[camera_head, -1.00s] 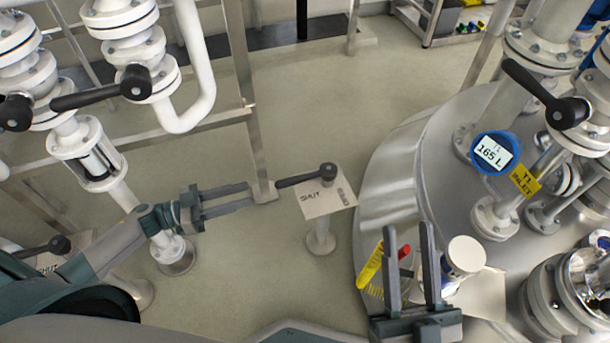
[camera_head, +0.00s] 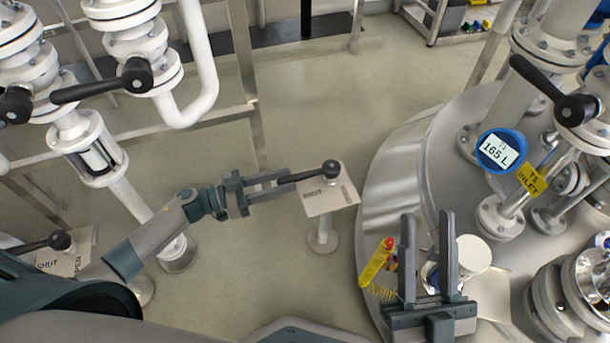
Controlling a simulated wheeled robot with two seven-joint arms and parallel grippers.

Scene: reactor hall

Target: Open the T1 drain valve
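A valve with a black lever (camera_head: 307,174) and a round black knob stands over a pale plate (camera_head: 325,201) on a short post, left of the tank. The lever points left; lettering on the plate is partly covered, and I see no T1 drain label on it. My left gripper (camera_head: 290,181) reaches in from the left, its fingers apart on either side of the lever's free end. I cannot tell whether they touch it. My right gripper (camera_head: 428,220) is open and empty above the tank's near edge, fingers pointing away from me.
The steel tank (camera_head: 395,150) fills the right, with a blue gauge (camera_head: 500,150) reading 165 L and a yellow T1 INLET tag (camera_head: 532,178). A yellow tool (camera_head: 376,263) is beside my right gripper. White pipes and rails stand at left. Another lever valve (camera_head: 50,243) is at lower left.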

